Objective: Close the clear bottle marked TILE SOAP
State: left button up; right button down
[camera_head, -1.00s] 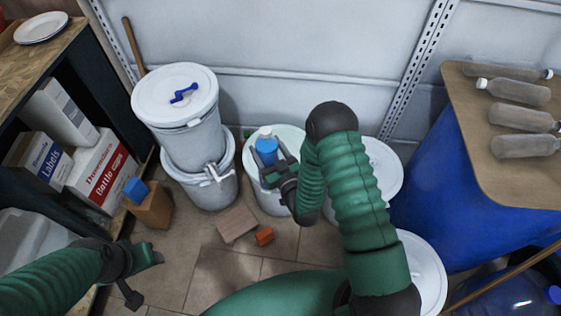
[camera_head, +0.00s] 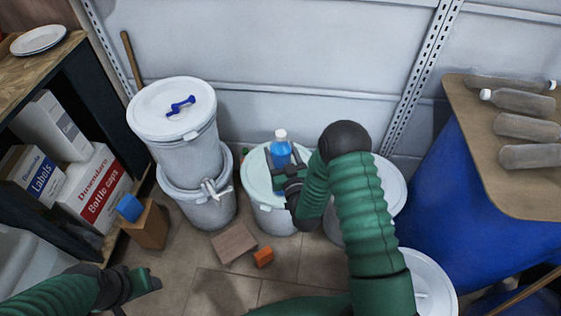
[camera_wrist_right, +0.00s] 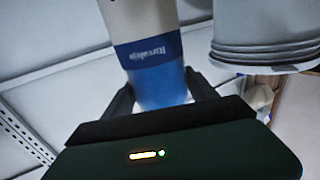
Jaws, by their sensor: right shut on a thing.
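A bottle of blue liquid with a white top (camera_head: 280,148) is upright over the pale green lid of a white drum (camera_head: 262,182). My right gripper (camera_head: 287,172) is shut on its lower part. I cannot tell whether its base touches the lid. In the right wrist view the bottle (camera_wrist_right: 150,55) stands between the fingers, with lettering on its blue band that I cannot read for sure. No TILE SOAP marking is legible. Several clear bottles lie on the table at right, one of them here (camera_head: 525,127). My left gripper (camera_head: 138,292) is open and empty at lower left.
Stacked white drums with a blue dumbbell-shaped piece (camera_head: 181,105) on the top lid stand left of the bottle. Other lidded drums (camera_head: 392,190) are behind and beside my right arm. Small blocks (camera_head: 234,243) lie on the floor. Shelves with boxes (camera_head: 95,187) are at left.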

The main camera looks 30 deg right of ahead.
jog(key=w+d+b, duration=0.1)
jog(key=w+d, duration=0.1)
jog(key=w, duration=0.4)
jog(key=w+d+b, duration=0.1)
jog(key=w+d, duration=0.2)
jog(key=w, duration=0.3)
jog(key=shift+w+d+f+b, duration=0.15)
jog(key=shift+d+f+b, duration=0.1)
jog(key=shift+f+b, duration=0.2)
notch_tip(320, 180, down, 4)
jog(key=shift+r+b, duration=0.25)
jog(key=shift+b, duration=0.4)
jog(key=shift+c, duration=1.3)
grip_release()
jog(key=shift+f, duration=0.15)
jog(key=shift+s, duration=0.2)
